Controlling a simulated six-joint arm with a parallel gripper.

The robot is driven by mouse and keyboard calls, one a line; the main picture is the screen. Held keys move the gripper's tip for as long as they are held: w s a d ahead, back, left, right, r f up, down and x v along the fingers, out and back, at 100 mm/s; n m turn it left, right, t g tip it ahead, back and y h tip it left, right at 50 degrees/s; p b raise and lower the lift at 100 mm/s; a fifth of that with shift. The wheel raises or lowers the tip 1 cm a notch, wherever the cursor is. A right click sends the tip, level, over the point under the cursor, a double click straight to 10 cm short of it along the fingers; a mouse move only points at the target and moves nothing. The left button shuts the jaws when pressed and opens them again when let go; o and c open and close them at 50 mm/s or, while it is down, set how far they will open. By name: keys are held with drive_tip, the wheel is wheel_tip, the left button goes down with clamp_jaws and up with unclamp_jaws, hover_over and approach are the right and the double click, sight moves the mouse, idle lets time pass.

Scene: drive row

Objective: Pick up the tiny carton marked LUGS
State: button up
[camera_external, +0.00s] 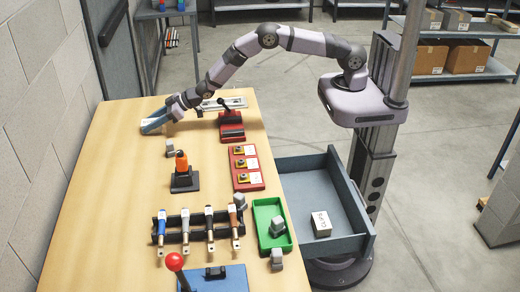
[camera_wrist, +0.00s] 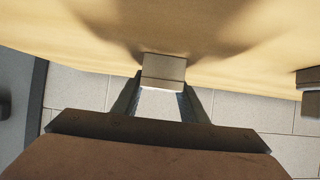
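A small white carton (camera_external: 322,224) lies in the grey open-topped drawer at the right of the table. Its dark lettering seems upside down and looks like LUGS, though it is tiny. My gripper (camera_external: 148,124) is far from it, over the table's far left edge. In the wrist view my gripper (camera_wrist: 163,88) has its fingers apart, with a small tan-grey block (camera_wrist: 163,70) right at the fingertips. I cannot tell whether the fingers press on this block, and no lettering on it is readable.
The drawer (camera_external: 350,190) has raised walls. A green tray (camera_external: 262,240) holds a grey block beside it. A tool rack (camera_external: 195,235), an orange-handled tool (camera_external: 182,165), red fixtures (camera_external: 247,168) and a red-knobbed lever (camera_external: 175,262) stand on the table. Bare wood shows at the left.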

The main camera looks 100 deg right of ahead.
sight(147, 121)
drive_tip(key=shift+c, duration=1.1)
drive_tip(key=shift+r, duration=0.1)
wheel_tip(147, 121, up, 10)
drive_tip(key=shift+f+b, duration=0.1)
drive_tip(key=shift+b, duration=0.55)
